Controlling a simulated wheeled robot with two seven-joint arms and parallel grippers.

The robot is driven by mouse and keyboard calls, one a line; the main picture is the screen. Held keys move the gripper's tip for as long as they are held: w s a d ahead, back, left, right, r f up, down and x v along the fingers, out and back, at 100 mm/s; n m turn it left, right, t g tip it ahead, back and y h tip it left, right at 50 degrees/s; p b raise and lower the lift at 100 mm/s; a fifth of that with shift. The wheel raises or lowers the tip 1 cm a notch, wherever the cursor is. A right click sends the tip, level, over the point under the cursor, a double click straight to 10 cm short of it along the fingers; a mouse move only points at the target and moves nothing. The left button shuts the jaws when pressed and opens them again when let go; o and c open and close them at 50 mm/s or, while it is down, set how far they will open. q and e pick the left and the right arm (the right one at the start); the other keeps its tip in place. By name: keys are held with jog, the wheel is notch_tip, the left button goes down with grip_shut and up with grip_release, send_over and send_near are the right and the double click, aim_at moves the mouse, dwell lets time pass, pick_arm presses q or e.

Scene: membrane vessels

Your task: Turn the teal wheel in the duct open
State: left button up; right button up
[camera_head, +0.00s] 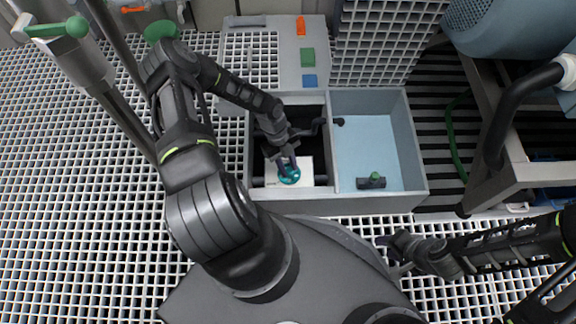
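The teal wheel (290,178) sits low in the dark duct (252,150), over a white plate (306,172). My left gripper (287,166) reaches down into the duct from above. Its two fingertips are at the wheel and cover part of its far rim. I cannot tell whether they are closed on it or only beside it. My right gripper (391,256) is outside the duct, above the grating at the lower right. Its fingers look spread, with nothing between them.
Dark pipes cross the duct beside my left gripper. A panel with orange, green and blue blocks (307,57) stands behind. A metal frame (500,120) is at right.

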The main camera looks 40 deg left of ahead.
pick_arm(q)
grip_shut()
jog(key=shift+n, duration=0.4)
jog(key=n+t+p, duration=0.1)
jog(key=n+t, duration=0.1)
jog(key=n, duration=0.3)
jog(key=shift+s, duration=0.2)
jog(key=n+t, duration=0.1)
jog(key=n, duration=0.2)
jog(key=n+t+y+p, duration=0.1)
jog(key=n, duration=0.2)
jog(key=shift+s+d, duration=0.1)
jog(key=shift+s, duration=0.05)
jog(key=n+y, duration=0.1)
jog(key=n, duration=0.2)
jog(key=n+t+p, duration=0.1)
jog(key=n, duration=0.1)
jog(key=shift+s+d+n+t+y, duration=0.1)
jog(key=shift+n+t+y, duration=0.2)
jog(key=shift+n+y, duration=0.1)
jog(key=n+y, duration=0.1)
jog(key=n, duration=0.2)
jog(key=shift+d+p, duration=0.1)
jog(key=shift+p, duration=0.2)
jog(key=shift+n+y, duration=0.8)
jog(key=shift+n, duration=0.9)
